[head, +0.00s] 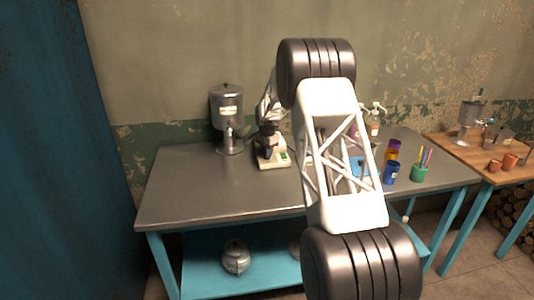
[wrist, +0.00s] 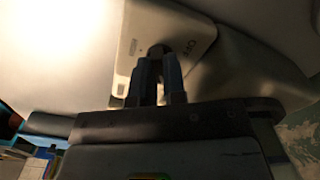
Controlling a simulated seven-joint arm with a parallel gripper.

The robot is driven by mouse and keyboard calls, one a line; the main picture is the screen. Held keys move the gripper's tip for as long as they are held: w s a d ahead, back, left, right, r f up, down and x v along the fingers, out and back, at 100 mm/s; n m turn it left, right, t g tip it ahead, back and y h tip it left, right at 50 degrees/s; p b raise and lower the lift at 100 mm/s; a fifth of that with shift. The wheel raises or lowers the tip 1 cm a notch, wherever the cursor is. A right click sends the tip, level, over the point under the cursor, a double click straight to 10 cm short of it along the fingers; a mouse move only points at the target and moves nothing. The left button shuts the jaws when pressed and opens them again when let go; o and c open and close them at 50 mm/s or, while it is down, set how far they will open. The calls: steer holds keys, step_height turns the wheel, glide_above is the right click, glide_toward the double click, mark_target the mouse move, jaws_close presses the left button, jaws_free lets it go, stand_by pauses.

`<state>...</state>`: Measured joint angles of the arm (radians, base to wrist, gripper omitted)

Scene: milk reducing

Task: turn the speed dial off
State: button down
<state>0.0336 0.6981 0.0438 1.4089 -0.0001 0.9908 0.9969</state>
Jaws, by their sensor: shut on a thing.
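In the wrist view, my gripper (wrist: 158,66) has its two dark fingers close together at a small dark round dial (wrist: 159,48). The fingers are shut on the dial, and they hide most of it. The dial sits on a pale panel (wrist: 195,50) with small dark marks to its right, too blurred to read. In the head view, a cream-based machine (head: 272,161) with a small green patch stands on the metal table. My arm's end comes down over it, and the contact is too small to make out there.
A steel dispenser (head: 227,115) stands just left of the machine on the metal table (head: 195,185). Coloured cups (head: 391,172) and a green pen holder (head: 418,173) stand at the right. My arm hides the table's middle. The table's left part is clear.

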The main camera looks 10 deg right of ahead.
steer(key=shift+n, duration=0.3)
steer(key=n, duration=1.1)
stand_by(0.4)
steer(key=c, duration=1.2)
jaws_free()
steer(key=shift+r, duration=0.1)
steer(key=shift+r, duration=3.85)
